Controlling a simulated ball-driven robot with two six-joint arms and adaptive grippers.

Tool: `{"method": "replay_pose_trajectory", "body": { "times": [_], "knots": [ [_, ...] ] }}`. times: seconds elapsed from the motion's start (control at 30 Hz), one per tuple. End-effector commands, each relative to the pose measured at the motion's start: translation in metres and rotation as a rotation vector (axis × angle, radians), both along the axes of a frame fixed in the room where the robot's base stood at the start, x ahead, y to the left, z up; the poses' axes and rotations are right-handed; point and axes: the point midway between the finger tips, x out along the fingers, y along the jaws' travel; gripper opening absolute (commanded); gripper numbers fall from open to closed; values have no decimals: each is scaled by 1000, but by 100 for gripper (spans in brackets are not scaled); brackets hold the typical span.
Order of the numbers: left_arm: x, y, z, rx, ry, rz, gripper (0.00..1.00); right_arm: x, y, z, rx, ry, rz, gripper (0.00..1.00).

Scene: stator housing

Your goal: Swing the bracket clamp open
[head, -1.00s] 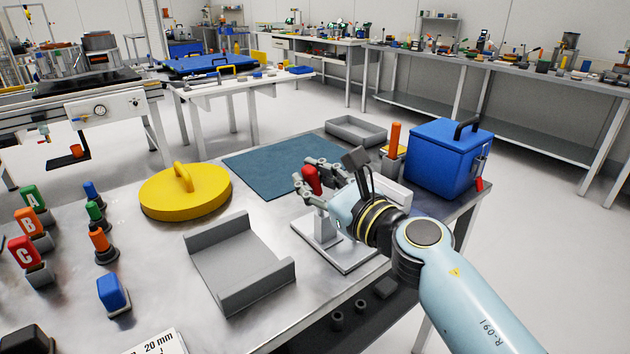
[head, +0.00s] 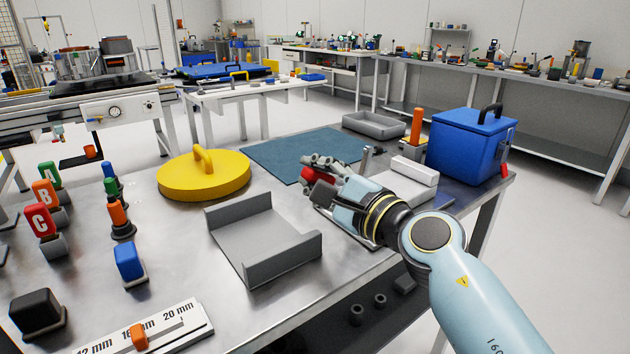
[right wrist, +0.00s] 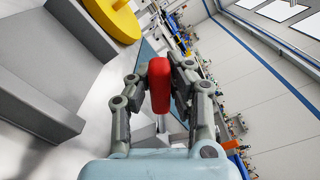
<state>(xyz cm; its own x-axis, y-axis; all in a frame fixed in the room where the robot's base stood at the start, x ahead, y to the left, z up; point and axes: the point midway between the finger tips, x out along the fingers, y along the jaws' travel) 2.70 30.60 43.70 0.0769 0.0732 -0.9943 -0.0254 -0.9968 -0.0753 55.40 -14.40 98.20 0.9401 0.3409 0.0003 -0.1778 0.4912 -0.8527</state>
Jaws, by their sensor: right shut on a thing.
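My right gripper (head: 315,170) is shut on a red handle (head: 306,174) above the metal table, in front of the teal mat. In the right wrist view, the red handle (right wrist: 159,85) stands between the two fingers of the right gripper (right wrist: 160,72). I take it for the bracket clamp's handle. The gripper and wrist hide most of the bracket and the clamp arm, so I cannot tell how far the clamp is swung. A short grey post (head: 367,157) shows just behind the wrist. My left gripper is not in view.
A grey U-shaped cradle (head: 262,242) stands left of the gripper, with a yellow lid (head: 203,182) behind it. A white block (head: 408,174), an orange-handled tool (head: 417,128) and a blue box (head: 470,150) stand to the right. The teal mat (head: 300,157) is clear.

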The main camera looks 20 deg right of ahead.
Motion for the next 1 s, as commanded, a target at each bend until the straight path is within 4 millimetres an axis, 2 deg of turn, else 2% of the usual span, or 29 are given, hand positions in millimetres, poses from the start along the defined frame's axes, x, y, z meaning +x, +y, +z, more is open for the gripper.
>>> {"method": "replay_pose_trajectory", "body": {
  "times": [0.6, 0.63, 0.8, 1.0],
  "knots": [
    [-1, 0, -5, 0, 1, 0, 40, -1, 0, -5, -45, -10, 3, 0],
    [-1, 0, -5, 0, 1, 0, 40, -1, 0, -5, -45, -10, 3, 18],
    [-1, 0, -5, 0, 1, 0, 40, 0, 0, -5, -43, -10, 2, 40],
    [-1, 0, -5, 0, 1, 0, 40, 0, -1, -4, -40, -12, 2, 42]
  ]
}}
